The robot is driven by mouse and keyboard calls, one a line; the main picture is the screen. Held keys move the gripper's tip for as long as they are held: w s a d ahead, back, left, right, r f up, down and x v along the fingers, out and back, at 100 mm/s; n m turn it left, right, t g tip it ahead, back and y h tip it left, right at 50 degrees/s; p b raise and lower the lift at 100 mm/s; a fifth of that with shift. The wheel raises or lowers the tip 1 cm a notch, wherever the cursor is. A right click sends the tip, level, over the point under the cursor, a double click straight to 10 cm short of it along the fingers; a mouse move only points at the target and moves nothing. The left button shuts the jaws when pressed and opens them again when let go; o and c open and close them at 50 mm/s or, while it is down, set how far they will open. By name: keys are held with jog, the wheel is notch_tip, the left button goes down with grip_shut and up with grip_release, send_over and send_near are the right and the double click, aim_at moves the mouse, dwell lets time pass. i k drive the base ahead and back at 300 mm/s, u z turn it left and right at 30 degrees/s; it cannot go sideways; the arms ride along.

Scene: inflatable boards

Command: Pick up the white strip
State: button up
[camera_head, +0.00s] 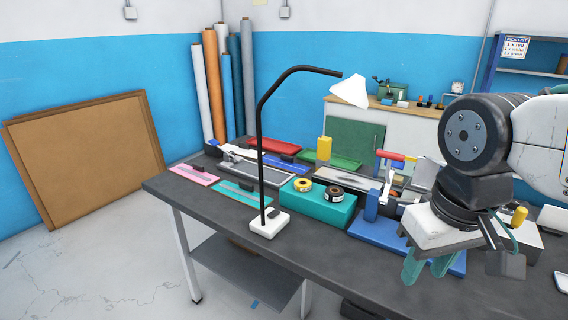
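I cannot pick out a white strip with certainty. The closest match is a pale, narrow piece (232,156) by the grey-framed tray (262,176) at the left back of the dark workbench (330,262). My gripper (427,268) is at the right, in front of and above the bench. Its two teal fingers point down with a gap between them, and nothing shows between them. It is far to the right of the pale piece. My arm and gripper hide part of the bench's right side.
A black-armed lamp (261,140) on a white base stands at the bench's front edge. A teal box (318,207) with two tape rolls and a blue-based device (372,228) lie between it and my gripper. Pink (193,175) and teal (238,195) strips lie at the left.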

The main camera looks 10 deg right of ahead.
aim_at(243, 149)
jog(key=u, duration=0.55)
jog(key=k, duration=1.3)
jog(key=u, duration=1)
jog(key=i, duration=4.5)
jog(key=z, duration=1.5)
jog(key=i, duration=0.85)
jog(key=z, duration=1.35)
jog(key=i, duration=0.45)
jog(key=z, duration=0.2)
